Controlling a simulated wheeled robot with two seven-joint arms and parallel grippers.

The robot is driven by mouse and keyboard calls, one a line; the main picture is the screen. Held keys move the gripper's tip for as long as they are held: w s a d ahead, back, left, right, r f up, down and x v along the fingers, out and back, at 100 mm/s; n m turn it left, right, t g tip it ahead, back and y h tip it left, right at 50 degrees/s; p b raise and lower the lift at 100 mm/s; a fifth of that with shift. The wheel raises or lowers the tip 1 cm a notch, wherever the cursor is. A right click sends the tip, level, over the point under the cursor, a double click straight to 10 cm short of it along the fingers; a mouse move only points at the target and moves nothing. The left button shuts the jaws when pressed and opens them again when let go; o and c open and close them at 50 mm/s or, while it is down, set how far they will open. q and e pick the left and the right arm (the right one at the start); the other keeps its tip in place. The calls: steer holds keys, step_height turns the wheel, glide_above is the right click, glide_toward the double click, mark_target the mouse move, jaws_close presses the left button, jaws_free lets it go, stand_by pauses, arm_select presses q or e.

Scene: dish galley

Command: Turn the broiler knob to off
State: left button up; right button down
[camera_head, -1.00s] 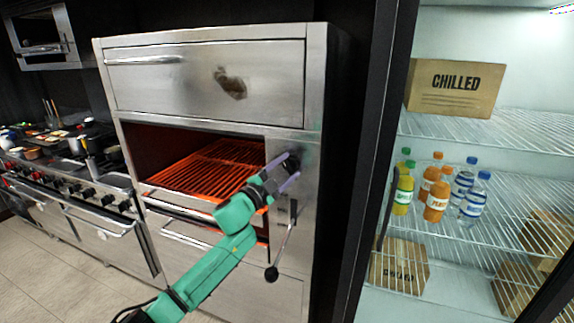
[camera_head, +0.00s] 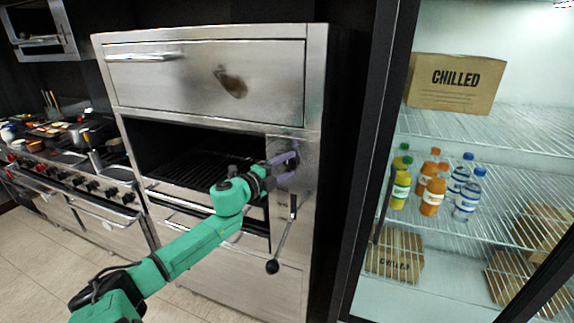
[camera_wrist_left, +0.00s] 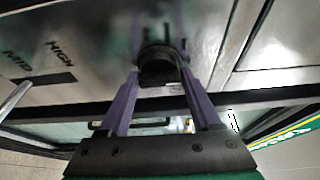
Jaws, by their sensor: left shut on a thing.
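The steel broiler (camera_head: 205,80) stands in the middle of the head view. Its grill rack (camera_head: 190,172) is dark, with no glow. The black broiler knob (camera_wrist_left: 158,66) is on the broiler's right front panel. My left gripper (camera_head: 285,165) has its purple fingers on either side of the knob and is shut on it. The fingers and knob also show in the left wrist view, with the words HIGH and MID on the panel to the left. The knob is mostly hidden by the fingers in the head view. My right gripper is not in view.
A lever with a black ball end (camera_head: 272,267) hangs below the knob. A chilled cabinet with bottles (camera_head: 433,190) and a CHILLED box (camera_head: 455,84) stands at the right. A stove (camera_head: 85,180) with pans is at the left.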

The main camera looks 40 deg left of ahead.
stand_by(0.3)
arm_select(q)
steer(key=o, duration=1.4)
steer(key=shift+a, duration=0.1)
steer(key=shift+c, duration=0.2)
steer(key=shift+s+f, duration=0.15)
steer(key=shift+s, duration=0.3)
steer(key=s+b, duration=0.1)
steer(key=s, duration=1.2)
steer(key=shift+s+a+r, duration=0.2)
steer(key=shift+s+a, duration=0.05)
steer(key=shift+a, duration=0.15)
